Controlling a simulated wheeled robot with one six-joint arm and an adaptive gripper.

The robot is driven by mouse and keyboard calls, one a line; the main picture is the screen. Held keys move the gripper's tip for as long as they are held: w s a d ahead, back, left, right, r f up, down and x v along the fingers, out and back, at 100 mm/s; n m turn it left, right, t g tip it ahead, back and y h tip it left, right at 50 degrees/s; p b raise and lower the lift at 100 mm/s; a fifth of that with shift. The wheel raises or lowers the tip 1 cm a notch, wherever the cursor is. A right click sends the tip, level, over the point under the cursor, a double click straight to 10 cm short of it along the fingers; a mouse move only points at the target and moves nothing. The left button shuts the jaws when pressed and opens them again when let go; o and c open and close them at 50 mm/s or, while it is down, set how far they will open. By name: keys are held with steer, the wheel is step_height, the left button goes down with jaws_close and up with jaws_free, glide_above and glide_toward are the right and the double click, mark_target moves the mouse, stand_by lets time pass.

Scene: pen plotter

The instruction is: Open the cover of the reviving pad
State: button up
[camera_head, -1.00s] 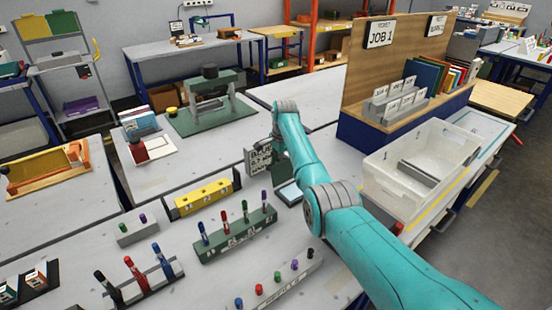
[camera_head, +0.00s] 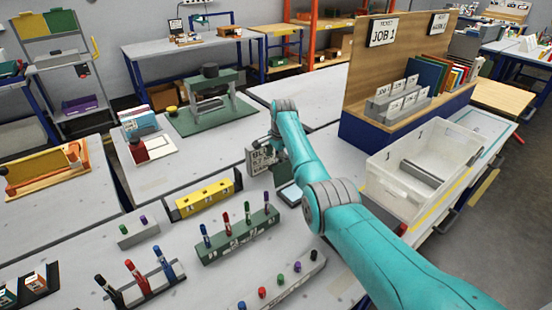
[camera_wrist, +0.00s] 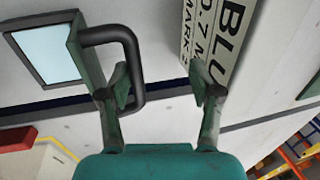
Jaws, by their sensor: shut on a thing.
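The reviving pad is a pale blue square in a dark frame (camera_wrist: 45,50); it also shows on the bench in the head view (camera_head: 289,194). Its dark green cover (camera_wrist: 86,55) is raised and seen nearly edge-on at the pad's right side in the wrist view. A black loop handle (camera_wrist: 128,45) sticks out from the cover. My gripper (camera_wrist: 160,85) is at this handle, with the handle's outer bar between the fingers and the left finger overlapping the loop. In the head view my arm partly hides the gripper and cover.
A sign reading "BLU" (camera_wrist: 215,35) stands close to the right finger. A green marker rack (camera_head: 237,238) and a yellow block (camera_head: 205,199) lie left of the pad in the head view. A clear bin (camera_head: 420,165) stands to the right. The bench behind the gripper is bare.

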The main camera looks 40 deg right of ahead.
steer(key=shift+s+a+f, duration=0.2)
steer(key=shift+a+f, duration=0.1)
steer(key=shift+f, duration=0.45)
steer(key=v, duration=1.3)
steer(key=shift+w+d+r, duration=0.25)
steer(key=shift+w+d, duration=0.05)
steer(key=shift+w, duration=0.05)
